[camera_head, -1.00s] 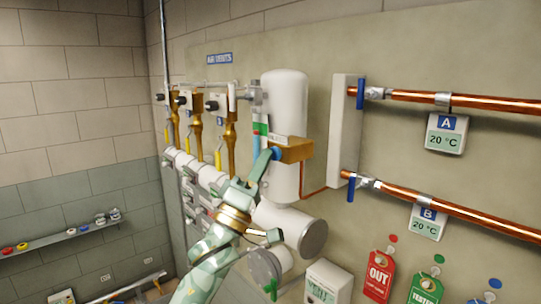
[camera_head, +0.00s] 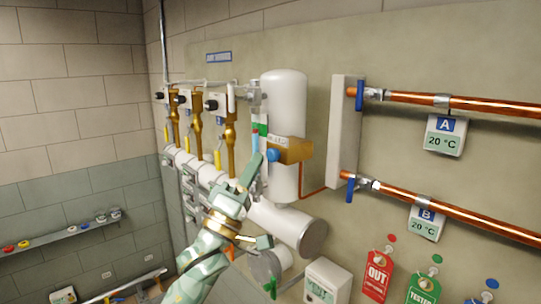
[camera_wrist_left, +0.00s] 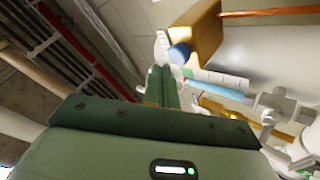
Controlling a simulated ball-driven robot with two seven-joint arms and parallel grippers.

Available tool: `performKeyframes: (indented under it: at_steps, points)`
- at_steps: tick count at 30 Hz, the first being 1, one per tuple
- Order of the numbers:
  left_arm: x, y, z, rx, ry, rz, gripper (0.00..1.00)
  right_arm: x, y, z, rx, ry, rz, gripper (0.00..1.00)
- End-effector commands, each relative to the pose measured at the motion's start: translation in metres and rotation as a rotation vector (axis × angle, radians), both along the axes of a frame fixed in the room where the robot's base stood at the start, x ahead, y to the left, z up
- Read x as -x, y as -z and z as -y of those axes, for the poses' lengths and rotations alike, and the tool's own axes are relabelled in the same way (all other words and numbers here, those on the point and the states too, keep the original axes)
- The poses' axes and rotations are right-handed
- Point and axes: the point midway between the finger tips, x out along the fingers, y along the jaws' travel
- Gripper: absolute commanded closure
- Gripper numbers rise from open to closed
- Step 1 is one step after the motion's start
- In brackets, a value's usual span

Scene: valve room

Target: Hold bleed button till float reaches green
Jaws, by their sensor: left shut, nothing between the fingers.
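The bleed button (camera_head: 272,156) is a round blue knob on a brass block (camera_head: 292,150) at the white vessel (camera_head: 286,100). It also shows in the left wrist view (camera_wrist_left: 179,53), just beyond the fingertips. The sight gauge (camera_head: 256,143) is a pale blue tube left of the block, with a green band (camera_head: 263,129) beside its upper part. A small reddish spot shows near the band; I cannot tell the float's exact level. My left gripper (camera_head: 255,167) is shut and empty, just left of and below the button, seemingly apart from it. My right gripper is out of view.
Copper pipes (camera_head: 490,104) with blue-handled valves run along the right wall. Several brass valves with yellow handles stand left of the vessel. A white horizontal cylinder (camera_head: 285,224) lies below it. Red and green tags (camera_head: 377,275) hang lower right.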

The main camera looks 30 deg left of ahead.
Motion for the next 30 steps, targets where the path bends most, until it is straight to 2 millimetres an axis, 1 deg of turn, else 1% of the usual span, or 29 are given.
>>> performKeyframes:
  at_steps: [6,13,17,30]
  points:
    - [0.020,-0.002,-0.008,-0.002,-0.001,-0.001,1.00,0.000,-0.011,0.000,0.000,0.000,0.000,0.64]
    - [0.038,-0.001,-0.016,0.000,0.000,-0.002,1.00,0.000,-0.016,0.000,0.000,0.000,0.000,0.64]
    - [0.042,-0.001,-0.017,-0.001,-0.001,0.000,1.00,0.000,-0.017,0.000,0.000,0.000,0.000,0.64]
    - [0.042,-0.001,-0.017,-0.001,-0.001,0.000,1.00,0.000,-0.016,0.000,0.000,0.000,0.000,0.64]
